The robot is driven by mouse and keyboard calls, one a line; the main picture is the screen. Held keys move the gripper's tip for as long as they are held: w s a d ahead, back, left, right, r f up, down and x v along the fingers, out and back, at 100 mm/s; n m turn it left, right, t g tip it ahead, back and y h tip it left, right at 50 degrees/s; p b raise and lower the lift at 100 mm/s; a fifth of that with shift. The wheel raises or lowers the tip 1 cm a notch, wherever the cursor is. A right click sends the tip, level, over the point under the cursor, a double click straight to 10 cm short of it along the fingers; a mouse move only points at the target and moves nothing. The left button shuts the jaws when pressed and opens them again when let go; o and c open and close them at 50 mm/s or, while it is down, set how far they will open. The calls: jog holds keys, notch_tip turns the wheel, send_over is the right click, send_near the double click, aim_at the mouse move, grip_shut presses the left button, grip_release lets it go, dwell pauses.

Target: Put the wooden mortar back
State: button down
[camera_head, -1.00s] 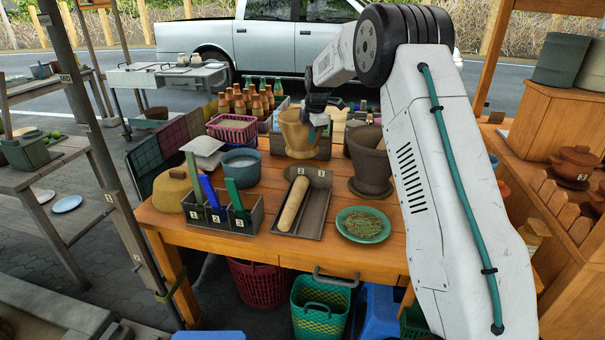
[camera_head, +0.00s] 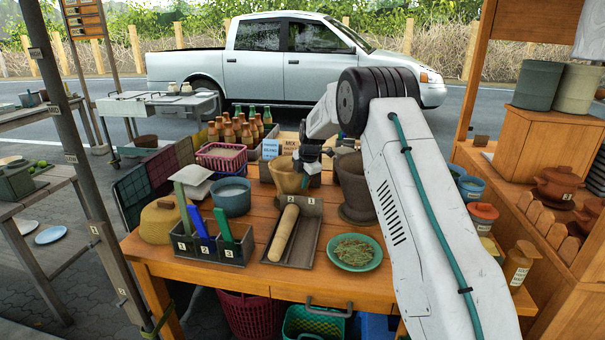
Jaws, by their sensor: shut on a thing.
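The wooden mortar (camera_head: 288,178) is a light tan, tapered cup near the back middle of the wooden table (camera_head: 200,262). My gripper (camera_head: 308,163) is shut on its upper right side. The mortar looks close to the tabletop, but I cannot tell whether its base touches. A darker brown clay mortar (camera_head: 354,190) stands just to its right, partly hidden by my arm.
A dark tray (camera_head: 309,228) with a wooden pestle (camera_head: 283,233) lies in front. A plate of herbs (camera_head: 354,252) is at front right. A blue bowl (camera_head: 232,197) stands left. Small signs (camera_head: 271,149) and bottles (camera_head: 229,134) are behind.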

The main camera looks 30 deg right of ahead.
jog(key=shift+w+f, duration=0.1)
jog(key=shift+f, duration=0.65)
jog(key=c, duration=1.6)
grip_release()
jog(key=shift+f, duration=0.1)
jog(key=shift+o, duration=0.2)
